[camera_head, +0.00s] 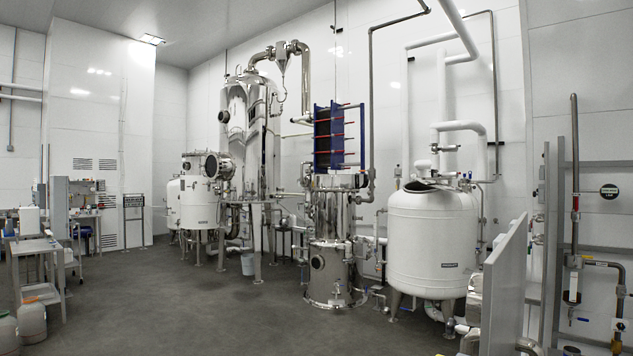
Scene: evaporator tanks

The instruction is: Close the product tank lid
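A large white tank (433,238) on legs stands at the right of the head view. It carries a small dark label, too small to read with certainty. On its top left a dark opening (418,187) shows, with what looks like a lid edge; I cannot tell the lid's exact angle. A second, smaller white tank (193,207) stands farther off at the left, also with a label that I cannot read. My gripper is not in view.
A tall steel evaporator (250,135) and a steel vessel (330,230) with a blue-framed heat exchanger (338,137) stand between the tanks. A pale panel (504,285) blocks part of the right foreground. A steel table (35,247) stands left. The grey floor (200,305) in the middle is clear.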

